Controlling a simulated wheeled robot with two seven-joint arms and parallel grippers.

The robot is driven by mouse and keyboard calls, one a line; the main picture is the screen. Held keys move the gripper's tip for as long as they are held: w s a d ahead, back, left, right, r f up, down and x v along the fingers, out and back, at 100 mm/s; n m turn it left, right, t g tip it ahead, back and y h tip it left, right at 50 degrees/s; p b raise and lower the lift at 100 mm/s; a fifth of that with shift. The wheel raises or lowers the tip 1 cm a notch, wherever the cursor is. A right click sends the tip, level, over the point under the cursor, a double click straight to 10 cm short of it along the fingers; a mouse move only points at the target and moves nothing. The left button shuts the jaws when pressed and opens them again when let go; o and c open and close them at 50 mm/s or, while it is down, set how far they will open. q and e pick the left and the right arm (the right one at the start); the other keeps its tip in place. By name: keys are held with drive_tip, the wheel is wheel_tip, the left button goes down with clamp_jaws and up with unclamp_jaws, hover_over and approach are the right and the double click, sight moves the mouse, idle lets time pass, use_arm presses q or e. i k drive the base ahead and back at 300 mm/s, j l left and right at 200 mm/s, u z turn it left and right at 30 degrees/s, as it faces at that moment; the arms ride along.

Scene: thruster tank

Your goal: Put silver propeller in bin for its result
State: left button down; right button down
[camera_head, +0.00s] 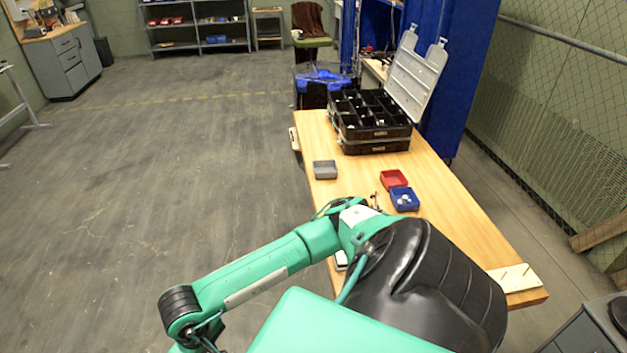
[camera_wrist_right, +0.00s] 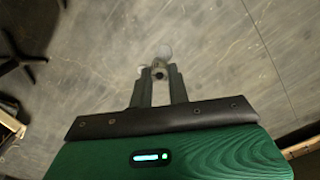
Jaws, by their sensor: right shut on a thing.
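In the right wrist view my right gripper (camera_wrist_right: 159,72) is shut on a small pale grey, rounded part (camera_wrist_right: 163,51) at its fingertips. The part looks like the silver propeller, but it is too small and blurred to be sure. Bare floor shows behind it. On the wooden table in the head view are a red bin (camera_head: 393,179), a blue bin (camera_head: 404,200) touching or close in front of it with small whitish things inside, and a grey bin (camera_head: 325,170) apart to the left. My left gripper is not in view.
A black compartment case (camera_head: 372,143) with its lid raised stands at the table's far end. My green and black arm hides the table's near left part. The tabletop (camera_head: 430,178) right of the bins is clear.

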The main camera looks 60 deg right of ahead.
sight(393, 183)
drive_tip(key=i+z, duration=0.45)
drive_tip(key=i, duration=0.15)
drive_tip(key=i+j+z, duration=0.25)
drive_tip(key=i+z, duration=0.2)
drive_tip(key=i+l+z, duration=0.15)
drive_tip(key=i+z, duration=0.75)
drive_tip(key=i+j+z, duration=0.25)
drive_tip(key=i+z, duration=0.2)
drive_tip(key=i+l+z, duration=0.15)
drive_tip(key=i+z, duration=0.55)
drive_tip(key=z, duration=0.15)
drive_tip(key=i+z, duration=0.45)
drive_tip(key=i+l+z, duration=0.15)
drive_tip(key=i, duration=0.05)
